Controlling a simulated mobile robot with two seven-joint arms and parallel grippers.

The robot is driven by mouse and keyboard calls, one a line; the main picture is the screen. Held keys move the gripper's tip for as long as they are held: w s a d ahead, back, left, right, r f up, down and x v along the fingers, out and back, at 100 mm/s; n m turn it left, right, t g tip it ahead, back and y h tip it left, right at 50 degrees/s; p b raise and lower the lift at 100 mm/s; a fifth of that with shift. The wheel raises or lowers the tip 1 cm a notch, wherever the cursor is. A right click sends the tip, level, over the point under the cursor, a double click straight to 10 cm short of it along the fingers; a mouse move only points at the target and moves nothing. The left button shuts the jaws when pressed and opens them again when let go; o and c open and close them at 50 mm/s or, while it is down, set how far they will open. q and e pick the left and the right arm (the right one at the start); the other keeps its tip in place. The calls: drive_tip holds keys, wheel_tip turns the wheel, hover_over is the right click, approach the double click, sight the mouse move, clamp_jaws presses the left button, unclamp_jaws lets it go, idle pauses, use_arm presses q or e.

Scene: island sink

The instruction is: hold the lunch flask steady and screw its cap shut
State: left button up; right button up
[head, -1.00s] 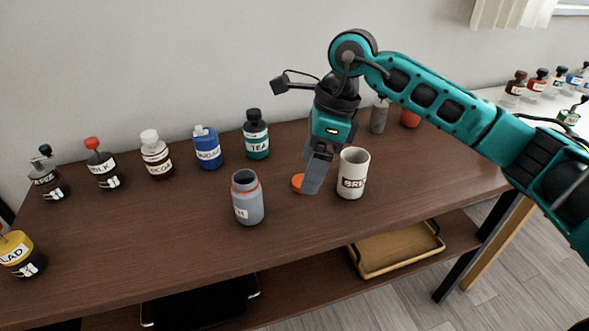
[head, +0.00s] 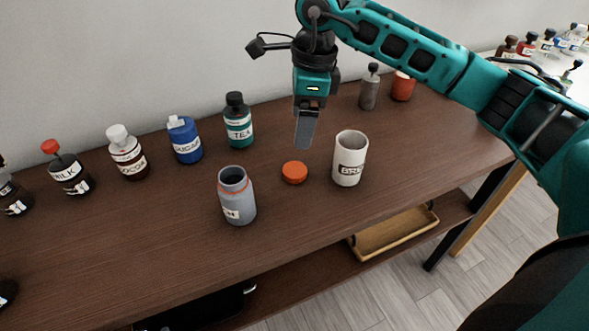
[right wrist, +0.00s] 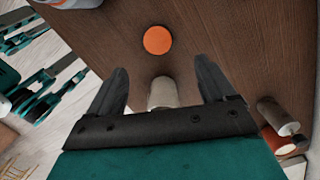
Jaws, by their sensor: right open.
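The lunch flask (head: 238,203) is a grey-blue open jar with an orange ring at its mouth and a partly turned label. It stands upright on the brown table. Its orange cap (head: 294,172) lies flat on the table, to the right of the flask and apart from it. The cap also shows in the right wrist view (right wrist: 157,40), beyond the fingertips. My right gripper (head: 304,142) points down above and behind the cap. Its fingers (right wrist: 160,78) are spread, and it holds nothing. My left gripper is not in view.
A white labelled mug (head: 350,158) stands just right of the cap. A tea bottle (head: 238,120), a blue sugar bottle (head: 184,140) and other bottles line the back. A grey bottle (head: 369,90) and red jar (head: 403,86) stand at back right.

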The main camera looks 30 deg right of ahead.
hover_over(295, 169)
drive_tip(key=f, duration=0.5)
drive_tip(key=shift+d+f, duration=0.35)
drive_tip(key=shift+f, duration=0.05)
drive_tip(key=shift+f, duration=0.1)
drive_tip(key=f, duration=0.5)
drive_tip(key=shift+s+a+b, duration=0.1)
drive_tip(key=shift+a+b, duration=0.2)
drive_tip(key=c, duration=1.1)
drive_tip(key=shift+r, duration=0.2)
wheel_tip(295, 169, up, 20)
drive_tip(key=p, duration=0.1)
drive_tip(key=shift+f+p, duration=0.15)
drive_tip(key=shift+p, duration=0.25)
